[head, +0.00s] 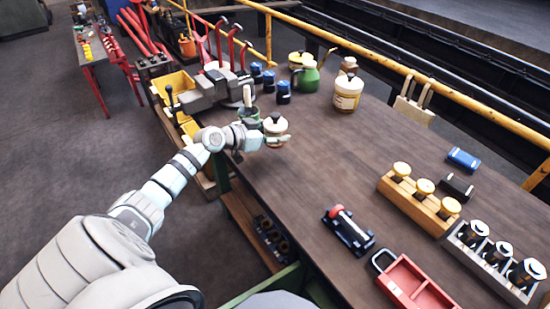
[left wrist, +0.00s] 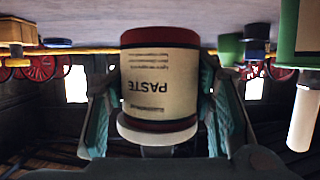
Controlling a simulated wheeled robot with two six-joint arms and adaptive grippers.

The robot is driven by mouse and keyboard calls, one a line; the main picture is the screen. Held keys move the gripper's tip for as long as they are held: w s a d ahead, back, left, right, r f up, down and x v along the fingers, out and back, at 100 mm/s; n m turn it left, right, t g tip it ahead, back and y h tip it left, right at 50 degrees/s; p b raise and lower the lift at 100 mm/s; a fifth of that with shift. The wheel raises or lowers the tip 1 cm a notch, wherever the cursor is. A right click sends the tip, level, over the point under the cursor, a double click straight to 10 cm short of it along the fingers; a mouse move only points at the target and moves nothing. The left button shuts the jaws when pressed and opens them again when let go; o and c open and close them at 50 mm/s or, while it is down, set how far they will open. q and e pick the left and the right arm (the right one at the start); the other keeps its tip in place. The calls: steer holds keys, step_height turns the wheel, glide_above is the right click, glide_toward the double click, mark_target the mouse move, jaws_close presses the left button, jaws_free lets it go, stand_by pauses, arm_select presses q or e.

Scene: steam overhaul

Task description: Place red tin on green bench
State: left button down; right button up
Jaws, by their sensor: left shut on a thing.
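The tin (left wrist: 158,85) has a cream label reading "PASTE" and dark red bands. It fills the middle of the left wrist view, upside down there, between the two teal fingers of my left gripper (left wrist: 160,115), which is shut on it. In the head view the tin (head: 277,124) shows a pale lid with a dark knob, at the left edge of the long brown-topped bench (head: 330,160). That bench has a green frame (head: 290,285). I cannot tell whether the tin touches the top. My right gripper is not in view.
A cream pot (head: 347,93), a green jug (head: 307,77) and blue tins (head: 283,92) stand behind. A grey vise (head: 215,88) is at the left. The bench middle is clear.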

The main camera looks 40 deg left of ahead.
arm_select(q)
step_height(320, 180, down, 3)
steer(key=shift+w+f+b, duration=0.1)
steer(key=shift+b, duration=0.35)
step_height(320, 180, down, 4)
steer(key=b, duration=0.2)
steer(key=shift+b, duration=0.3)
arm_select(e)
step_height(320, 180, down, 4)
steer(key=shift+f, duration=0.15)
arm_select(q)
steer(key=c, duration=0.7)
jaws_free()
steer(key=shift+c, duration=0.2)
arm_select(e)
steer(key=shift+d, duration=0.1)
